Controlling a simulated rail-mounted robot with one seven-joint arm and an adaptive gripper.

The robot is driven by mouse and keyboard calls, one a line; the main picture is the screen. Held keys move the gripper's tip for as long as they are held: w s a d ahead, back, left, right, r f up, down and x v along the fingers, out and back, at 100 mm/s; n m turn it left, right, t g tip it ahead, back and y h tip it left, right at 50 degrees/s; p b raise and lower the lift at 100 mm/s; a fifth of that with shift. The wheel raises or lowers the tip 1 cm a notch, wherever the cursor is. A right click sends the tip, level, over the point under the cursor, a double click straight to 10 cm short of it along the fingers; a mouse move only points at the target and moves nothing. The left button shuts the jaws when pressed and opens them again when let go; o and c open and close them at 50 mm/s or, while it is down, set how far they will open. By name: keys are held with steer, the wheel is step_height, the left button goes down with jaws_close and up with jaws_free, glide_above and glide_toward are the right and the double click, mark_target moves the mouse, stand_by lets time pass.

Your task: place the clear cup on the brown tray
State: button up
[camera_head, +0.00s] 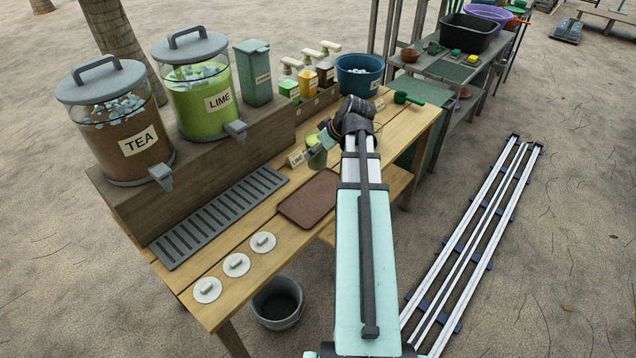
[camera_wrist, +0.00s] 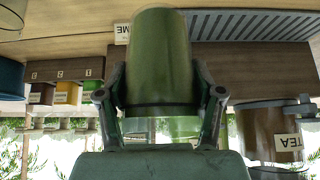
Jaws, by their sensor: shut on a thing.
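The clear cup (camera_head: 316,156) looks green in both views; I cannot tell whether liquid or what lies behind it gives the colour. It also fills the middle of the wrist view (camera_wrist: 160,55). My gripper (camera_wrist: 160,92) is shut on it, with one finger on each side. In the head view my gripper (camera_head: 321,145) is at the cup, behind the brown tray. The brown tray (camera_head: 310,198) lies flat and empty on the wooden table. I cannot tell whether the cup touches the table.
A LIME card (camera_head: 297,158) stands beside the cup. TEA (camera_head: 125,140) and LIME (camera_head: 207,95) dispensers stand on a raised shelf. A grey drip grate (camera_head: 220,217) and three white lids (camera_head: 236,265) lie left of the tray. A blue tub (camera_head: 360,76) and green scoop (camera_head: 408,98) are further back.

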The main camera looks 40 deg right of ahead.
step_height(320, 180, down, 14)
steer(key=shift+r+p, duration=0.2)
steer(key=shift+p, duration=0.85)
steer(key=shift+f, duration=0.15)
steer(key=o, duration=1.6)
steer(key=b+v, duration=0.2)
steer(key=v, duration=1)
